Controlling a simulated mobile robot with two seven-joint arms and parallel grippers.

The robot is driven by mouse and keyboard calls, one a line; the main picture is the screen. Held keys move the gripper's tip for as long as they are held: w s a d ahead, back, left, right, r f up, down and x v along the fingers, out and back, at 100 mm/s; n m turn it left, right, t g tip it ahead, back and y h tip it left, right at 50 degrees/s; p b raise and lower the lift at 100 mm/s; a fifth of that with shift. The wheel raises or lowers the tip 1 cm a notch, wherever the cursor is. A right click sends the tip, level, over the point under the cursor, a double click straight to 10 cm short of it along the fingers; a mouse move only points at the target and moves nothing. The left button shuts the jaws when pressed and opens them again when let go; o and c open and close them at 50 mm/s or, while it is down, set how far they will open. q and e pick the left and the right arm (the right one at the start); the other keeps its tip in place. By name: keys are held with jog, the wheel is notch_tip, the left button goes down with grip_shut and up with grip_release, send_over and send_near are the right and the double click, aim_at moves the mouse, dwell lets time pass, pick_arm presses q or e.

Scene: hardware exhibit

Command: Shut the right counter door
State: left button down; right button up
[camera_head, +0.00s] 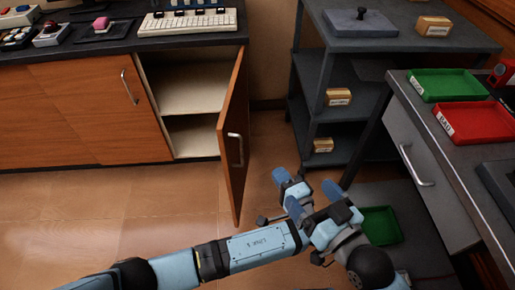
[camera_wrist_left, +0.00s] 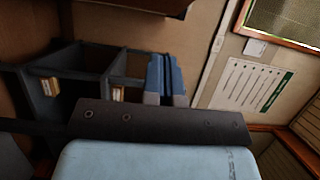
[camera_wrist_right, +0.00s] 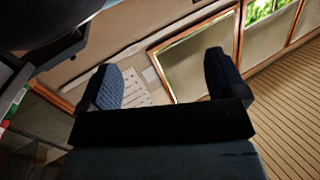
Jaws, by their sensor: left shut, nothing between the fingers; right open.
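The right counter door (camera_head: 233,120) is a brown wooden panel with a silver bar handle. It stands wide open, swung out from the counter (camera_head: 120,42), so the pale inside of the cabinet (camera_head: 195,95) shows. My left gripper (camera_head: 280,175) is shut and empty, to the right of the door and apart from it in the picture. Its closed blue fingers also show in the left wrist view (camera_wrist_left: 166,80). My right gripper (camera_head: 314,198) is open and empty, just right of and lower than the left one. Its spread fingers show in the right wrist view (camera_wrist_right: 165,80). The door is not recognisable in either wrist view.
A dark shelf rack (camera_head: 335,65) with small boxes stands right of the door. A grey workbench (camera_head: 450,150) with a green tray (camera_head: 446,84) and a red tray (camera_head: 474,121) is at the right. Another green tray (camera_head: 381,226) sits low behind my grippers. Open floor lies left of the door.

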pick_arm(q)
jog(key=s+a+b+x, duration=0.1)
jog(key=a+b+x, duration=0.1)
jog(key=x, duration=1)
jog(key=shift+a+b, duration=0.4)
jog(key=shift+b, duration=0.05)
pick_arm(e)
jog(key=r, duration=0.1)
jog(key=a+r+t+y, duration=0.1)
jog(key=r, duration=0.1)
jog(key=r+t+y, duration=0.1)
jog(key=r, duration=0.1)
jog(key=shift+s+a+r, duration=0.15)
jog(key=shift+s+a, duration=0.05)
jog(key=shift+a, duration=0.2)
pick_arm(q)
jog(key=shift+w+f, duration=0.1)
